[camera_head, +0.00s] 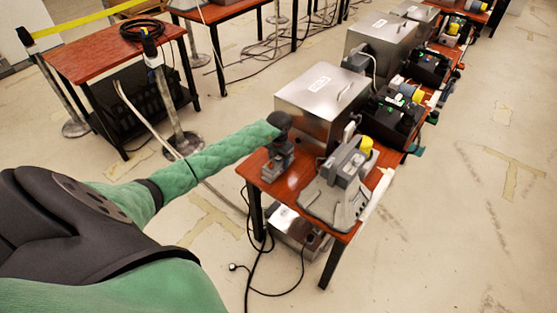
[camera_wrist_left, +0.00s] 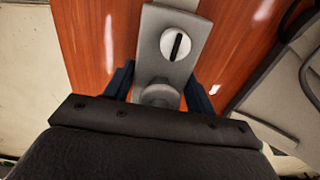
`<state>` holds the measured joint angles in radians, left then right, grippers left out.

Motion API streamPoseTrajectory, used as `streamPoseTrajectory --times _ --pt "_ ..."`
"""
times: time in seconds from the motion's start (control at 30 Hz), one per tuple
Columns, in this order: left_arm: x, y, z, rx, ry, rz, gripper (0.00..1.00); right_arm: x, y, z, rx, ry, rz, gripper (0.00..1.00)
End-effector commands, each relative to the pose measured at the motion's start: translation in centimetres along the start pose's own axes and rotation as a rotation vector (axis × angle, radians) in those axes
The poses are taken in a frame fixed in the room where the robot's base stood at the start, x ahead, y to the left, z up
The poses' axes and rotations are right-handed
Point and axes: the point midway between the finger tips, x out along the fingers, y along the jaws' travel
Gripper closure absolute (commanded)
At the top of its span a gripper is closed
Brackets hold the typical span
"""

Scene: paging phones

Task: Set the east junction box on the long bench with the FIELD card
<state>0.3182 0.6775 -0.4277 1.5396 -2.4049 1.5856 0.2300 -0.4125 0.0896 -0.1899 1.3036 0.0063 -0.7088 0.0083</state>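My left gripper (camera_head: 277,142) reaches down over the near end of a red-topped bench (camera_head: 262,178). Below it stands a small grey device (camera_head: 277,163). In the left wrist view the grey device (camera_wrist_left: 172,50) has a white round dial with a black slot, and a rounded grey end. The left gripper's dark fingers (camera_wrist_left: 160,95) stand apart on either side of that end; gaps seem to show, and contact is unclear. I cannot tell which thing is the east junction box.
A grey desk phone-like unit (camera_head: 338,188) with a yellow part sits right of the gripper. More silver boxes (camera_head: 382,40) and dark devices line the benches behind. Another metal box (camera_head: 298,232) and cables lie under the bench. Floor (camera_head: 450,230) at right is clear.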

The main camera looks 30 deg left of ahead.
Motion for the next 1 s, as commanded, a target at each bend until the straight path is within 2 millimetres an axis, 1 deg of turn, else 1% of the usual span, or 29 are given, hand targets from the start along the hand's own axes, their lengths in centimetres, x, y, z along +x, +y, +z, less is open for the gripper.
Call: streamPoseTrajectory --times 0.03,0.07,0.1,0.5,0.57,0.63,0.7,0.77,1.0 --pt "0.0 0.0 0.0 0.0 0.0 0.0 0.34 -0.1 0.0 -0.1 0.0 0.002 0.0 0.64" --pt "0.0 0.0 0.0 0.0 0.0 0.0 0.28 -0.1 0.0 -0.1 0.0 0.002 0.0 0.64" --pt "0.0 0.0 0.0 0.0 0.0 0.0 0.26 -0.1 0.0 -0.1 0.0 0.002 0.0 0.64" --pt "-0.3 0.0 0.0 0.0 0.0 0.0 0.26 -0.1 0.1 0.3 -0.001 0.0 0.002 0.64" --pt "-0.6 0.1 0.1 0.0 -0.002 0.001 0.26 0.7 0.2 0.7 -0.001 -0.01 0.002 0.64" --pt "-1.3 0.1 0.1 0.001 -0.003 0.001 0.26 0.6 0.1 0.5 0.0 -0.015 0.0 0.64" --pt "-2.2 0.2 0.1 0.001 -0.002 0.003 0.26 -0.8 -0.6 -0.8 0.004 -0.004 -0.007 0.64" --pt "-3.0 0.1 0.1 0.001 -0.003 0.002 0.26 -1.4 -0.8 -1.2 0.006 -0.007 -0.01 0.64" --pt "-7.5 0.1 0.1 0.001 -0.004 0.002 0.26 -4.3 -1.4 -2.6 0.013 -0.026 -0.021 0.64"
